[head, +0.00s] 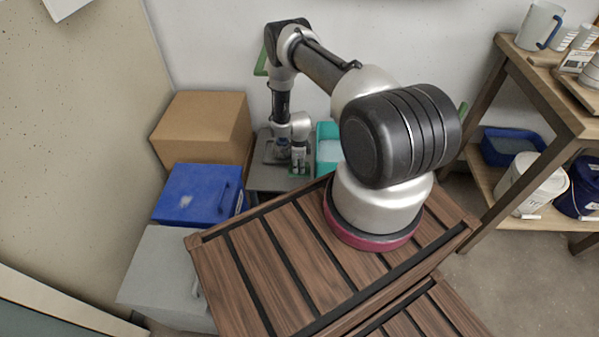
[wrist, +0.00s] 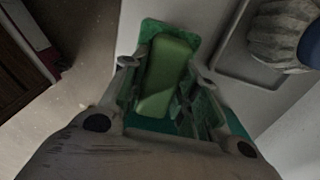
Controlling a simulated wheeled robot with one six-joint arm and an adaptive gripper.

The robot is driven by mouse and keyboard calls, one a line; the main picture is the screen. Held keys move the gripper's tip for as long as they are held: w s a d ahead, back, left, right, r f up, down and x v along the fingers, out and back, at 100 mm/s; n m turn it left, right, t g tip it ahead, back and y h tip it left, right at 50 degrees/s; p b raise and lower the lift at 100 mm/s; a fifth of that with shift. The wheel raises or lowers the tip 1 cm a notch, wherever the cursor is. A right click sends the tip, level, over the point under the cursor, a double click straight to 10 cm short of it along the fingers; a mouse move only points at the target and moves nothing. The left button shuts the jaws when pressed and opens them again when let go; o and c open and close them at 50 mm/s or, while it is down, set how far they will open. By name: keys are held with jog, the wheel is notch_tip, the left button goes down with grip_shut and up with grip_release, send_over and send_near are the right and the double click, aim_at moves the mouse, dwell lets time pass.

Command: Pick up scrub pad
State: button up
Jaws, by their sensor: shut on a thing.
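The scrub pad, a green block (wrist: 168,75), lies between the two fingers of my gripper (wrist: 170,75) in the wrist view. The fingers are shut on its sides. A mottled darker green surface shows around and behind the block; I cannot tell whether it is part of the pad. In the head view my gripper (head: 299,170) points down over the grey surface behind the slatted wooden table. Only a small bit of green shows at the fingertips there. I cannot tell whether the pad touches the surface.
A teal bin (head: 327,166) stands just right of my gripper. A cardboard box (head: 200,125) and blue box (head: 195,194) stand left. The slatted table (head: 265,270) is in front.

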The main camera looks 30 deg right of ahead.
jog(key=r, duration=0.4)
jog(key=a+r, duration=0.1)
jog(key=r, duration=0.1)
jog(key=shift+w+r, duration=0.3)
jog(key=w+a, duration=1)
jog(key=a, duration=0.5)
jog(key=shift+w+a, duration=0.15)
jog(key=shift+w, duration=0.05)
jog(key=shift+f, duration=0.1)
